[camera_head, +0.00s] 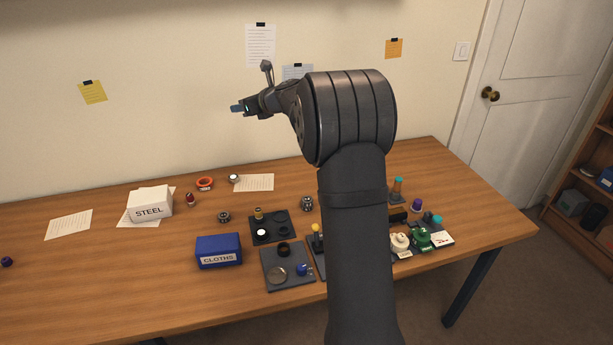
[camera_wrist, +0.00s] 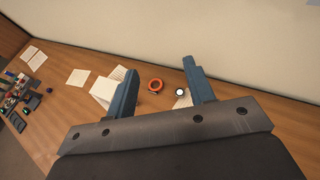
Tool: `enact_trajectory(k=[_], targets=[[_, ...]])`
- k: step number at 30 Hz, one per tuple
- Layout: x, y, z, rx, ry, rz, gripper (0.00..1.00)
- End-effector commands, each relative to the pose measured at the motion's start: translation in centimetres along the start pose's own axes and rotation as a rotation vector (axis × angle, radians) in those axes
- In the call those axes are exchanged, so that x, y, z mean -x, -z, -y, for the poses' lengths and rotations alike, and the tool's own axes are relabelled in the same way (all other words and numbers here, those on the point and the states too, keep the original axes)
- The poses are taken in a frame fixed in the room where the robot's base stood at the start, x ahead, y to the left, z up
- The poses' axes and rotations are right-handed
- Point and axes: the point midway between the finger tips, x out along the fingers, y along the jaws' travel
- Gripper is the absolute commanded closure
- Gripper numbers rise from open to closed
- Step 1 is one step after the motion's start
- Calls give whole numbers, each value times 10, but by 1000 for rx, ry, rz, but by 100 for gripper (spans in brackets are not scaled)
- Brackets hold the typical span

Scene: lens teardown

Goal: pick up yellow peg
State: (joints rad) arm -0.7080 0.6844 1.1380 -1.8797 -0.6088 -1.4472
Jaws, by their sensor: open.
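A small yellow-topped piece (camera_head: 258,213) stands on a dark tray (camera_head: 287,236) with round recesses near the middle of the table. Another small yellow round-topped piece (camera_head: 315,227) shows just left of my arm and is partly hidden by it. I cannot tell for sure which of the two is the yellow peg. My gripper (camera_head: 237,108) is raised high above the table's back, far from both pieces. In the wrist view my gripper (camera_wrist: 161,68) is open with nothing between its fingers; neither yellow piece can be made out there.
A blue CLOTHS box (camera_head: 218,251) and a white STEEL box (camera_head: 150,203) stand left of the trays. A second dark tray (camera_head: 298,283) lies in front. An orange ring (camera_head: 204,183) lies at the back. Several small parts crowd right of my arm.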

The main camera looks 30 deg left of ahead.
Motion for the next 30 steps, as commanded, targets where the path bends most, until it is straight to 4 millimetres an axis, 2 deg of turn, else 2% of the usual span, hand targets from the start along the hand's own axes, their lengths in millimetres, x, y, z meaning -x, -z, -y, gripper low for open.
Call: enact_trajectory(k=[8,11,17,20,24,27,30], targets=[[0,-4,2,-54,21,22,51],[3,-12,9,-198,73,78,51],[16,-17,36,-714,248,239,51],[26,-5,49,-1000,340,307,51],[41,25,59,-1405,472,380,51],[51,55,57,-1695,574,414,51],[61,88,47,-1983,684,434,51]])
